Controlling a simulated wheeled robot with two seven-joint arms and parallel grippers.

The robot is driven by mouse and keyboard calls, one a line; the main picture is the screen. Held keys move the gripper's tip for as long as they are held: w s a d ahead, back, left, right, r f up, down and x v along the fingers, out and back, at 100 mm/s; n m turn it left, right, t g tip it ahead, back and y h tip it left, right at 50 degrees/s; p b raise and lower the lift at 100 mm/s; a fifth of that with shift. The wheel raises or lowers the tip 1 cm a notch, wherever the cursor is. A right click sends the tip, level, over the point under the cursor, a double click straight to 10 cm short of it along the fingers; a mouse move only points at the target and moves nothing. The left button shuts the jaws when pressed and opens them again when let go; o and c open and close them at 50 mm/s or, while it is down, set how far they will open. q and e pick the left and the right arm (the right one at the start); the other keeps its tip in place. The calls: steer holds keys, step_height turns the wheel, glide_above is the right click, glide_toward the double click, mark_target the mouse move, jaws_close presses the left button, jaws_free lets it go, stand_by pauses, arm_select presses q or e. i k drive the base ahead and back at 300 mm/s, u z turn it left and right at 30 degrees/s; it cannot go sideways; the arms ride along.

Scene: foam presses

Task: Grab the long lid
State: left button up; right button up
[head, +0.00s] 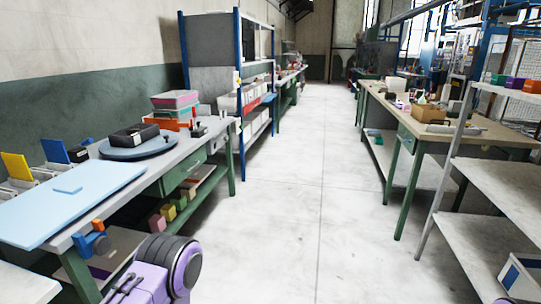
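No thing in the head view can be told for sure as the long lid. A large flat light blue board (85,205) lies on the left workbench, and a small light blue piece (68,189) lies on top of it. I cannot tell whether either is the lid. Neither gripper is in view.
The left workbench (185,158) also holds a round turntable (137,151) with a black box (133,136), and stacked bins (174,101). A wooden-topped table (478,140) and a grey shelf rack (505,185) stand on the right. The floor aisle (312,170) between is clear.

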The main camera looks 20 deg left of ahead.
mark_target(27, 221)
steer(key=u, duration=0.85)
steer(key=i, duration=1.2)
steer(key=u, duration=0.95)
